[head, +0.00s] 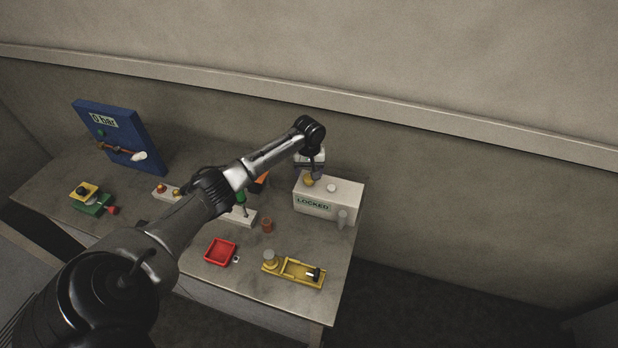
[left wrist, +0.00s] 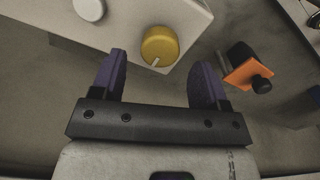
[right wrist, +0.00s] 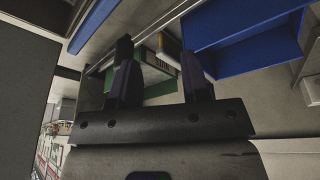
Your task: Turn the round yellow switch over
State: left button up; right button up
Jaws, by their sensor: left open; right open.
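The round yellow switch (head: 308,182) is on the white box (head: 328,208) marked LOCKED, at the back right of the table. In the left wrist view the yellow switch (left wrist: 161,44) has a white pointer mark at its lower edge. My left gripper (head: 314,170) is close above the switch in the head view. In the left wrist view its open, empty fingers (left wrist: 158,72) are spread to either side below the switch and seem apart from it. My right gripper (right wrist: 157,68) is open and shows only in the right wrist view.
A white round button (head: 331,188) is beside the switch on the box. An orange part (left wrist: 247,74) is to the right in the left wrist view. A red tray (head: 220,251) and a yellow fixture (head: 302,272) are nearer the front. Blue (right wrist: 245,45) and green (right wrist: 152,68) objects lie beyond my right fingers.

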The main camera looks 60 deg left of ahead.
aim_at(309, 176)
pick_arm(q)
jog(key=shift+f, duration=1.95)
jog(key=c, duration=0.9)
